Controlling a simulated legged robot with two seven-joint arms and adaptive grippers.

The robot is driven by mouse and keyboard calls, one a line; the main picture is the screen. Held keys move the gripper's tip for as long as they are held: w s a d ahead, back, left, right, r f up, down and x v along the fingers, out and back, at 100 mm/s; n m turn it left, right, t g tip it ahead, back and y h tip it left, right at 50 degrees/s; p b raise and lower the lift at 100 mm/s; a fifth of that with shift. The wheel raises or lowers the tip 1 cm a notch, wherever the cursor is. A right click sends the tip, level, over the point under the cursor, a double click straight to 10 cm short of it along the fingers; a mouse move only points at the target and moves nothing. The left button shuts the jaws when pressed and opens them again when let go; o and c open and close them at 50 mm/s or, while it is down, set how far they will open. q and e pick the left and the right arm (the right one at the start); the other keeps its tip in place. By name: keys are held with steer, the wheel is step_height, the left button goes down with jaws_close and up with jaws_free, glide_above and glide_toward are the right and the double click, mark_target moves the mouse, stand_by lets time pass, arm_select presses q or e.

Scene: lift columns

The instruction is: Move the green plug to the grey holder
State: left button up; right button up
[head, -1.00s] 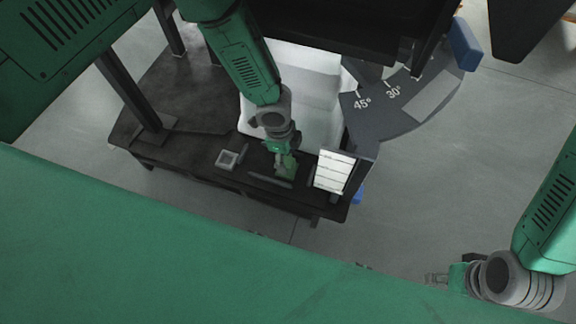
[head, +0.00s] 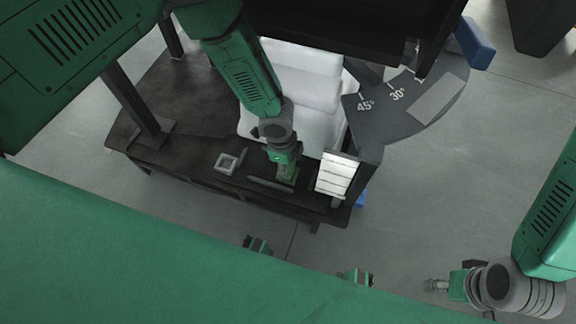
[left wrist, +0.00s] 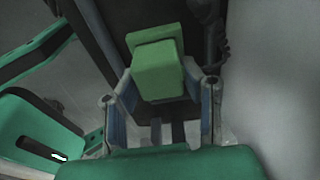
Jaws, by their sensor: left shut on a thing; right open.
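The green plug (left wrist: 160,75) is a block with a wider flange at one end. It sits between the two blue-grey fingers of my left gripper (left wrist: 160,82), which is shut on it. In the head view my left gripper (head: 285,174) is over the dark table, and only a little of the plug shows below it. I cannot tell whether the plug touches the table. The grey holder (head: 219,167), a small square frame with an open middle, is on the table to the left of this gripper. My right gripper (head: 437,286) is open and empty, away over the floor at lower right.
A dark bar (head: 270,186) lies beside the left gripper. A white slatted block (head: 336,175) stands to its right, and a white bin-like body (head: 310,75) behind it. A dark post (head: 130,95) rises at the table's left.

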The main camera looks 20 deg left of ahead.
arm_select(q)
step_height(320, 180, up, 10)
steer(key=p, duration=0.4)
steer(key=shift+a+f, duration=0.1)
steer(key=shift+r+p, duration=0.3)
steer(key=shift+r, duration=0.05)
steer(key=shift+r, duration=0.15)
steer(key=shift+r+p, duration=1.75)
steer(key=shift+r, duration=0.1)
steer(key=shift+w, duration=0.1)
